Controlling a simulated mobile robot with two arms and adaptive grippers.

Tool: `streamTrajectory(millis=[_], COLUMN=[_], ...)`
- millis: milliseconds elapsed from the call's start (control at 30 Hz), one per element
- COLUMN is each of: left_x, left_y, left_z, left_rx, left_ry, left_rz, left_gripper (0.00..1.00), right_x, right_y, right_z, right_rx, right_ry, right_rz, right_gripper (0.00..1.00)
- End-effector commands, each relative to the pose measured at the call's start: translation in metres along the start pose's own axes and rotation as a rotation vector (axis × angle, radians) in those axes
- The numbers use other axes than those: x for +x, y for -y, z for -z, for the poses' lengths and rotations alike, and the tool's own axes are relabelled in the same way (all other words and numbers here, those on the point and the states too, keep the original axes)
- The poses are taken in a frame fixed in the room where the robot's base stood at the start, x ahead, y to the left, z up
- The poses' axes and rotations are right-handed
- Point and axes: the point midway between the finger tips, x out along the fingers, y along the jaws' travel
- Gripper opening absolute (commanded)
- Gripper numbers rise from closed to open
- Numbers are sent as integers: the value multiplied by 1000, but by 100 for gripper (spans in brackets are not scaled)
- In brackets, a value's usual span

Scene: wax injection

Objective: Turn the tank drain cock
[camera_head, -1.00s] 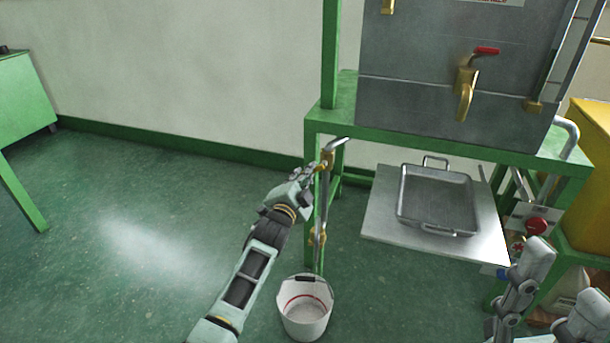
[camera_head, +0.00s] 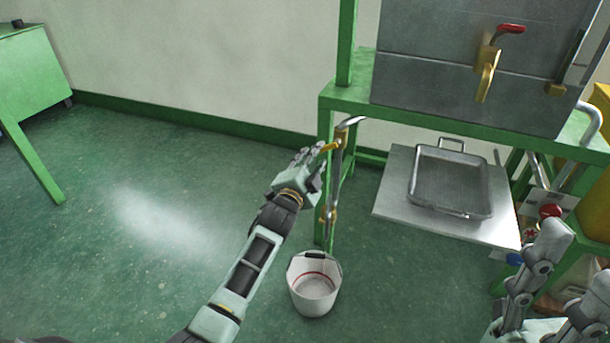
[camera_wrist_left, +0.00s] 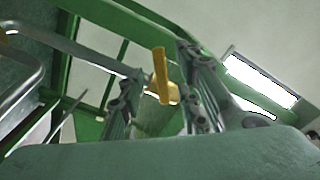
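The tank drain cock is a brass valve with a yellow lever (camera_head: 329,147), near the top of the grey drain pipe (camera_head: 335,180) beside the stand's left leg. In the head view the lever points left toward my left gripper (camera_head: 309,157), just left of the pipe. In the left wrist view the lever (camera_wrist_left: 160,75) stands between the two spread fingers of my left gripper (camera_wrist_left: 158,95). Gaps show on both sides, but I cannot tell whether a finger touches it. My right gripper (camera_head: 572,272) is at the lower right, its fingers apart and empty.
A white bucket (camera_head: 314,288) stands on the floor below the pipe. A metal tray (camera_head: 450,183) lies on a shelf (camera_head: 395,200) right of it. The grey tank (camera_head: 425,65) with a red-handled tap (camera_head: 488,70) sits on the green stand (camera_head: 350,95). The left floor is clear.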

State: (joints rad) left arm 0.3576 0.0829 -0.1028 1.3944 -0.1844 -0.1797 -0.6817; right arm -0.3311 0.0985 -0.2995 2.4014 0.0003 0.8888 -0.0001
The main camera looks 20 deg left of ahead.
Motion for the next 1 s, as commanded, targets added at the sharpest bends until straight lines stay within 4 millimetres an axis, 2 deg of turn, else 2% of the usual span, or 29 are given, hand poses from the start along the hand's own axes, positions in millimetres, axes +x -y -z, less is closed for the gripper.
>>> streamTrajectory(millis=[33,300,500,667,1000], left_x=[-11,-60,-84,-91,-91], left_y=[-2,-1,-1,0,0], left_z=[-2,-1,-1,-1,-1], left_rx=[2,0,2,2,1], left_ry=[2,1,2,2,1], left_rz=[-2,-2,-2,-1,-1], left_gripper=[31,31,31,31,31], right_x=[0,0,0,0,0], right_y=[0,0,0,0,0], right_z=[0,0,0,0,0], right_rx=[0,0,0,0,1], right_ry=[0,-1,-1,-1,-1], right_rz=[0,0,0,0,0], right_gripper=[52,52,52,52,52])
